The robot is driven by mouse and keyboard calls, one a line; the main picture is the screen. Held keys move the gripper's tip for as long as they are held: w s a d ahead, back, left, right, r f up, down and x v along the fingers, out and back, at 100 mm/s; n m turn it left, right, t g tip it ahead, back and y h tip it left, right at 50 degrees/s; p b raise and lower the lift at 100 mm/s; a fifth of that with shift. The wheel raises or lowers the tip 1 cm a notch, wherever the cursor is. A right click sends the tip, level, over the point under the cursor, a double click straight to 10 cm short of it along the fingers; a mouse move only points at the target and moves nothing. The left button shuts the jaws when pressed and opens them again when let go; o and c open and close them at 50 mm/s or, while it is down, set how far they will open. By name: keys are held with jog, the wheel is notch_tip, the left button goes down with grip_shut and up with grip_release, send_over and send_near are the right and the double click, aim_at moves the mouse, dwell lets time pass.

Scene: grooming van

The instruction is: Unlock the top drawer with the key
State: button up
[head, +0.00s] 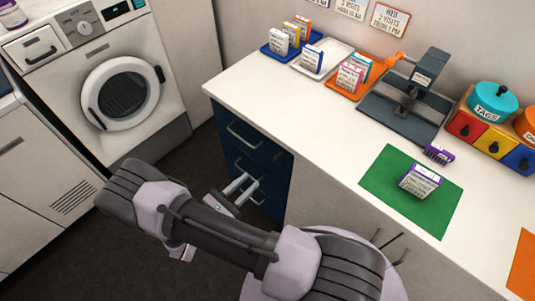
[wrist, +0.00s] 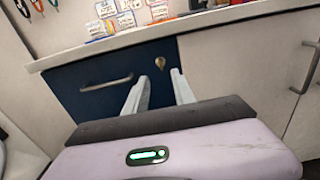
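The dark blue drawer unit (head: 233,118) stands under the white counter. Its top drawer is closed and has a long metal handle (head: 243,138); the drawer front also shows in the wrist view (wrist: 75,90). A small brass-coloured piece (wrist: 160,63) is on the drawer front, right of the handle; I cannot tell whether it is the key or only the lock. My gripper (head: 250,181) is open in front of the drawers. In the wrist view its two pale fingers (wrist: 161,76) are apart with nothing between them, and the brass piece appears beyond the gap.
The white counter (head: 320,128) overhangs the drawers. On it are small trays with boxes, a grey stand (head: 405,100), a green mat (head: 380,180) and coloured drawers. A washer (head: 85,70) stands to the left. The dark floor between washer and drawers is clear.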

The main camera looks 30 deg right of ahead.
aim_at(274, 158)
jog(key=b+x, duration=0.2)
jog(key=x, duration=1)
jog(key=shift+w+d+f, duration=0.1)
jog(key=shift+w+d, duration=0.05)
grip_shut()
